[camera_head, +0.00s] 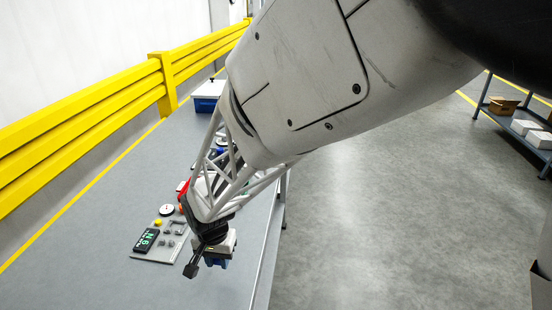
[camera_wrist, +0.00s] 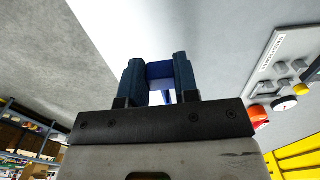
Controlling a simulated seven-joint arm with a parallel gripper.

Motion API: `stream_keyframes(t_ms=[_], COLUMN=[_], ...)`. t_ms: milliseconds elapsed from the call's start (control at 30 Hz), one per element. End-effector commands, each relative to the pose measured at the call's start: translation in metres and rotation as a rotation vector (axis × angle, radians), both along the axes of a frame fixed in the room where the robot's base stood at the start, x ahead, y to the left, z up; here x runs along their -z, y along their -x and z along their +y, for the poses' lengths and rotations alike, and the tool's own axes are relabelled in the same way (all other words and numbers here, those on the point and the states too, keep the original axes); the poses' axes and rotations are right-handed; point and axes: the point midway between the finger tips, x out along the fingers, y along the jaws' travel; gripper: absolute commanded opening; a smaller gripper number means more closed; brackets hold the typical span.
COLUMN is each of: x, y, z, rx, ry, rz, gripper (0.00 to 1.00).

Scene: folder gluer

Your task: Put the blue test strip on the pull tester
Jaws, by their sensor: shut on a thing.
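My gripper (camera_wrist: 157,66) shows in the wrist view with its two dark blue fingers closed on the blue test strip (camera_wrist: 160,72). The strip is a flat blue piece between the fingers, with a narrow lower part showing below; most of it is hidden. In the head view my gripper (camera_head: 219,262) is near the bench's right edge, to the right of the pull tester (camera_head: 150,257) and apart from it. The pull tester is a grey plate with small grey fixtures and a black display with green characters. It also shows in the wrist view (camera_wrist: 277,56), at the right.
The grey bench (camera_head: 100,215) is bare left of the tester. A blue box (camera_head: 208,90) stands at the far end. A yellow rail (camera_head: 90,120) runs along the left.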

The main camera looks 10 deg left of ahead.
Motion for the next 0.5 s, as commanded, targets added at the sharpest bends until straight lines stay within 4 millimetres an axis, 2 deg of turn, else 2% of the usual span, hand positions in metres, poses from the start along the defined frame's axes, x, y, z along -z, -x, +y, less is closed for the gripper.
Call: stream_keyframes(t_ms=[500], x=[-0.013], y=[-0.039], z=[0.133], rx=[-0.003], ry=[0.0], rz=[0.0], gripper=[0.06])
